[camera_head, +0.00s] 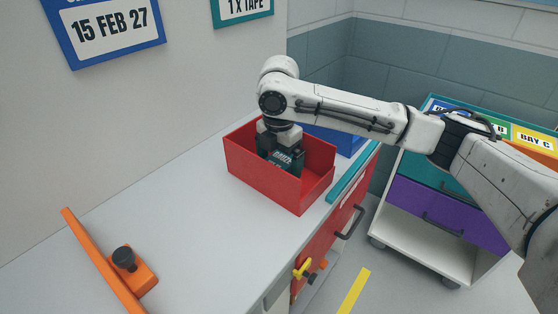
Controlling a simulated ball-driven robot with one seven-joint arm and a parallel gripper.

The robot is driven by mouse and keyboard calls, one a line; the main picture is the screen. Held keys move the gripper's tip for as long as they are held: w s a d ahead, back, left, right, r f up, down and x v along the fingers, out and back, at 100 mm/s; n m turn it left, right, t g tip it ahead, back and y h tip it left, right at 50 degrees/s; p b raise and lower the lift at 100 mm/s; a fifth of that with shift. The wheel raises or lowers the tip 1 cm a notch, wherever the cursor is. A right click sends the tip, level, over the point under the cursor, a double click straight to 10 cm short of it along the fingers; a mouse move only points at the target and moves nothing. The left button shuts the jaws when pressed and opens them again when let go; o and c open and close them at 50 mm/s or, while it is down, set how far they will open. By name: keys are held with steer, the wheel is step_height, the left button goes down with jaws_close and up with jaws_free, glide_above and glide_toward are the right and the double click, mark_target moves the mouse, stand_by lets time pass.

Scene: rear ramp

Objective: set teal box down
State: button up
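My gripper (281,162) points down into an open red bin (264,178) on the grey counter. A dark teal-black block with white lettering shows at the end of my arm, inside the bin. I cannot tell whether this block is the teal box or the gripper's own body. The fingertips and the bin floor are hidden behind the bin's front wall. I cannot see whether the fingers are open or shut, or whether anything touches the floor of the bin.
A blue bin (338,138) stands behind the red one. A teal strip (350,174) runs along the counter edge. An orange bar with a black knob (124,258) lies front left. A drawer cart (440,205) stands right. The counter's middle is clear.

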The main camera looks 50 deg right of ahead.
mark_target(279, 161)
step_height(279, 161, up, 12)
steer(key=shift+r, duration=0.15)
stand_by(0.5)
stand_by(0.5)
